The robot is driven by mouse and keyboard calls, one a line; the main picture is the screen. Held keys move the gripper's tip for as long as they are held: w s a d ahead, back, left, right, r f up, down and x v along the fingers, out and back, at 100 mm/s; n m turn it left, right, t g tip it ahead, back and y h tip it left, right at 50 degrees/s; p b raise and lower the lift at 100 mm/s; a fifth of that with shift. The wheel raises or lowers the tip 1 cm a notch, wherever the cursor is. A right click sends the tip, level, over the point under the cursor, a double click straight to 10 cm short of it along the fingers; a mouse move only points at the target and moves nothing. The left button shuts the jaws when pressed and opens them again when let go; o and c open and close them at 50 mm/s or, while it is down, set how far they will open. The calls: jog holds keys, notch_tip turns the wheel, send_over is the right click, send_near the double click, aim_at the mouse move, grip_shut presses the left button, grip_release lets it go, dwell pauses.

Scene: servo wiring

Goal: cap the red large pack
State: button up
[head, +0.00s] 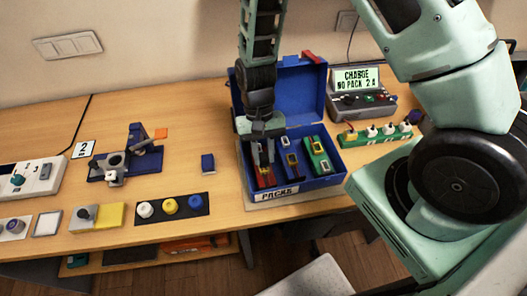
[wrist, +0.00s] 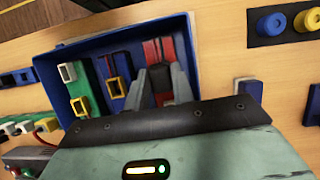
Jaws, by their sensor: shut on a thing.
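The red large pack (head: 264,181) lies in the left part of the open blue case, its front end showing below my gripper. My gripper (head: 263,150) points down into the case over this pack. In the wrist view, the red pack (wrist: 153,52) runs away from between my fingertips (wrist: 160,75).
The blue case (head: 330,181) also holds a blue pack (head: 291,170) and a green pack (head: 318,160). Its lid stands open behind. A charger with a screen (head: 357,78) is at the back right. A small blue block (head: 208,163) stands left of the case.

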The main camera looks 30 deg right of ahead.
jog(key=shift+f+b, duration=0.8)
jog(key=shift+f, duration=0.35)
jog(key=o, duration=1)
jog(key=shift+o, duration=0.2)
jog(key=b+v, duration=0.3)
jog(key=v, duration=1.4)
jog(key=shift+w+r+b, duration=0.2)
jog(key=shift+b, duration=0.1)
